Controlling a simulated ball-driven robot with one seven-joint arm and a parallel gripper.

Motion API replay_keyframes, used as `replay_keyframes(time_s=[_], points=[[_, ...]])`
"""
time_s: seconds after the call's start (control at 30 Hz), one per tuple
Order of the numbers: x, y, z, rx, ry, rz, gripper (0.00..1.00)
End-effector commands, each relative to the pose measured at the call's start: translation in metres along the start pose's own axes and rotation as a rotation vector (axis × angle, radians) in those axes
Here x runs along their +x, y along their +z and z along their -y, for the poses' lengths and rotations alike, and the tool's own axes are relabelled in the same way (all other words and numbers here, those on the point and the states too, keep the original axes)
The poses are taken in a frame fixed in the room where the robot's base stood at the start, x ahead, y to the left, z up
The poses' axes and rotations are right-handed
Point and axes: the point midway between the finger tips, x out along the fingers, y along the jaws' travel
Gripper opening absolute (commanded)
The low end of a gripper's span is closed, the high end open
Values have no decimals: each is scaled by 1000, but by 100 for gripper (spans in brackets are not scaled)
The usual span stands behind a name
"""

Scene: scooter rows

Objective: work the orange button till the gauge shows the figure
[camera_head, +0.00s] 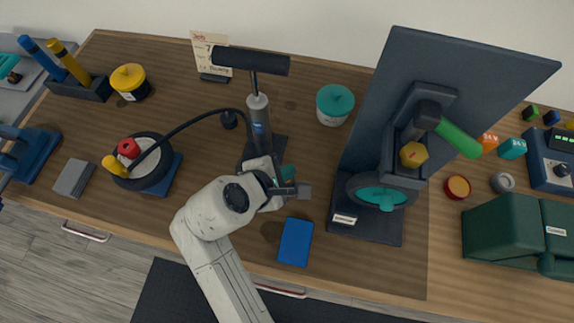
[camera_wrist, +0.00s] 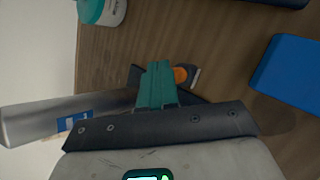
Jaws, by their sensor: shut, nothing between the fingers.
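The orange button (camera_wrist: 181,75) shows in the wrist view, right beside the tip of my gripper (camera_wrist: 160,68); I cannot tell if they touch. It sits on a dark base with a pale edge. My gripper is shut and empty, its teal fingers pressed together. In the head view my gripper (camera_head: 287,174) is at the foot of the grey pump (camera_head: 258,122), which stands upright with a black handle (camera_head: 250,61). The button is hidden there by my arm. I cannot make out a gauge reading. A card (camera_head: 209,54) behind the pump bears a figure that looks like 7.
A black hose runs from the pump to a wheel (camera_head: 156,180) on the left. A teal-lidded pot (camera_head: 334,104) stands behind. A tall dark stand (camera_head: 362,222) is right.

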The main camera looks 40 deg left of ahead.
Motion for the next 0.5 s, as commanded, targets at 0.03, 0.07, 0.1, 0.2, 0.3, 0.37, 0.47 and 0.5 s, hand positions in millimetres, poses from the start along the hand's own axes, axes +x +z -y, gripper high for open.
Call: replay_keyframes(time_s=[0.03,0.07,0.1,0.2,0.3,0.37,0.47,0.5], points=[[-1,1,0,0,0,0,0],[-1,0,0,0,0,0,0],[0,0,0,0,0,0,0],[0,0,0,0,0,0,0],[0,0,0,0,0,0,0],[-2,1,-1,0,0,0,0],[-6,4,-4,0,0,0,0],[-8,6,-6,0,0,0,0]])
